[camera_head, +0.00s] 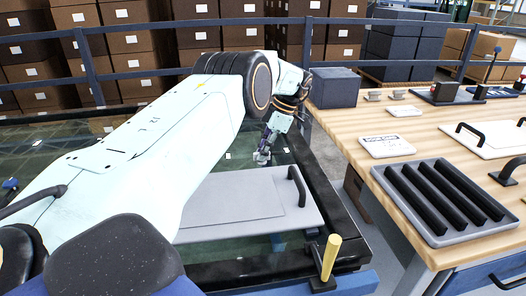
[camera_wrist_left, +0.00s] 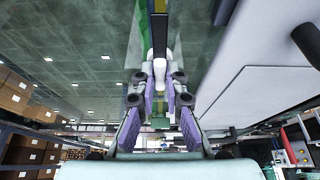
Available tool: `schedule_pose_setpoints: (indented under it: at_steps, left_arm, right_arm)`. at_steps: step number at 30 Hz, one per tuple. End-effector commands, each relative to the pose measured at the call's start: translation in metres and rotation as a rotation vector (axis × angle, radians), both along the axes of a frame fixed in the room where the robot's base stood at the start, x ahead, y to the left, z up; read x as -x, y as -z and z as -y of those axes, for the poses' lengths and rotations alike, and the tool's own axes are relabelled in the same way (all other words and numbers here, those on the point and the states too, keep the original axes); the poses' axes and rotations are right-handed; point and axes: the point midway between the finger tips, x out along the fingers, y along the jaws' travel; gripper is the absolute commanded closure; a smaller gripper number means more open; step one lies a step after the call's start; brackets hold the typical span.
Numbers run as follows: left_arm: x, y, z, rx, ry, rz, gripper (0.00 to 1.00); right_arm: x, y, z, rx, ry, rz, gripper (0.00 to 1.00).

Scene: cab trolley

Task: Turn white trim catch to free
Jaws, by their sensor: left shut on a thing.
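My left arm comes in from the left in the head view, and my left gripper (camera_head: 263,153) points down just behind the grey trim panel (camera_head: 235,205). In the left wrist view my left gripper (camera_wrist_left: 160,82) has its purple-padded fingers shut on a small white piece, the white trim catch (camera_wrist_left: 160,67). The fingertips hide part of the catch, so its exact angle is hard to tell. In the head view the catch is mostly hidden by the gripper. The panel has a black handle (camera_head: 296,187) on its right end. My right gripper is in neither view.
A yellow-handled lever (camera_head: 330,256) stands upright at the frame's front right corner. A wooden bench (camera_head: 345,118) on the right holds a black-ribbed tray (camera_head: 440,238), a dark box (camera_head: 334,88) and labelled plates. A blue rail (camera_head: 150,73) runs behind, before stacked cartons.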

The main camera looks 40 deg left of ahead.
Motion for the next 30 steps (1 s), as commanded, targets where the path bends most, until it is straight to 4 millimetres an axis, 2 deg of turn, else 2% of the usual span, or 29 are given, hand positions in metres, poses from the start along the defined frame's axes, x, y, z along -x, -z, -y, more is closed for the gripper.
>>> schedule_pose_setpoints:
  at_steps: [4, 5, 12, 23, 30]
  left_arm:
    - [0.001, 0.001, 0.0, 0.0, -0.003, -0.003, 1.0]
    - [0.001, 0.001, 0.0, 0.0, -0.003, -0.003, 0.86]
    - [0.001, 0.001, 0.0, 0.0, -0.001, -0.001, 0.66]
    - [0.0, -0.005, 0.0, 0.0, 0.0, 0.001, 0.66]
    - [-0.001, -0.044, 0.0, -0.001, 0.0, 0.003, 0.66]
  right_arm:
    - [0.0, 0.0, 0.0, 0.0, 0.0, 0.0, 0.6]
    - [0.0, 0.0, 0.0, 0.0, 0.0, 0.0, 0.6]
    - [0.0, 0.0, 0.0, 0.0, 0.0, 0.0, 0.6]
    - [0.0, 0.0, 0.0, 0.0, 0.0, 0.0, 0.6]
    - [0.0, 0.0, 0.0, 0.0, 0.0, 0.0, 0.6]
